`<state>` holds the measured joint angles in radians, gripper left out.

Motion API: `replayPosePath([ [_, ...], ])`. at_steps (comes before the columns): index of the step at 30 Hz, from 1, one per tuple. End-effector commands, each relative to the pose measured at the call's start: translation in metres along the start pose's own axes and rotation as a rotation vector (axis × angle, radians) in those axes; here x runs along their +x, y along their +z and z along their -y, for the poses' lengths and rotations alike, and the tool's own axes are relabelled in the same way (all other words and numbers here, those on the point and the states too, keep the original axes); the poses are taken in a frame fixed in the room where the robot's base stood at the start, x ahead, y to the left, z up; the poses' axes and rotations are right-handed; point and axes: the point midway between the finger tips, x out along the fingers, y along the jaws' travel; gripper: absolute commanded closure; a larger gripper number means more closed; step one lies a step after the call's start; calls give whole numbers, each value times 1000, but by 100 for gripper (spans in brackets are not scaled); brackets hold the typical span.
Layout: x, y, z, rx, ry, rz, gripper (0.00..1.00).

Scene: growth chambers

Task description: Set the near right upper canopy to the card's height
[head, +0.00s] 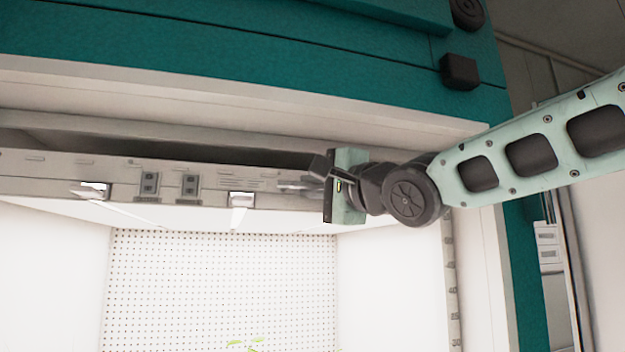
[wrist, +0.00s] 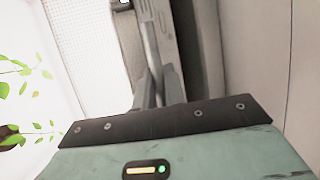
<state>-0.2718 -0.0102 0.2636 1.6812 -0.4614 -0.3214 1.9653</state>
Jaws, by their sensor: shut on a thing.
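The upper canopy (head: 120,175) is a long pale lamp bar across the chamber top in the head view, lit below. My gripper (head: 308,186) is at the right part of its front edge, shut on a slim grey handle there. In the wrist view my gripper's fingers (wrist: 158,88) close around the grey bar-like handle (wrist: 148,45) beside the canopy edge. A height scale (head: 452,290) with numbers runs down the chamber's right post; 40, 35 and 30 seem readable. The canopy's right end by the scale is partly hidden behind my gripper and arm. No card is clearly readable.
The teal cabinet frame (head: 250,45) is above, with a dark block (head: 459,72) at its right. A perforated back wall (head: 220,285) stands below the canopy. Green leaves (wrist: 30,90) show at left in the wrist view. The space directly under the canopy looks clear.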

Motion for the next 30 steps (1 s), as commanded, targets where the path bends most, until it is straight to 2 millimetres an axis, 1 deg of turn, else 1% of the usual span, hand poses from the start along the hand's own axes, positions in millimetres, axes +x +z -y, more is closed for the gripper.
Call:
replayPosePath([
  [1, -4, 3, -29, 2, 16, 1, 100],
  [9, -14, 7, -84, 2, 13, 1, 100],
  [12, -18, 8, -101, 0, 13, 2, 100],
  [15, -20, 9, -111, 1, 13, 1, 100],
  [17, -20, 9, -113, 1, 11, 1, 100],
  [28, -20, 9, -112, 0, 7, 1, 100],
  [29, -20, 9, -112, 0, 7, 1, 80],
  [30, -20, 9, -112, 0, 7, 1, 69],
])
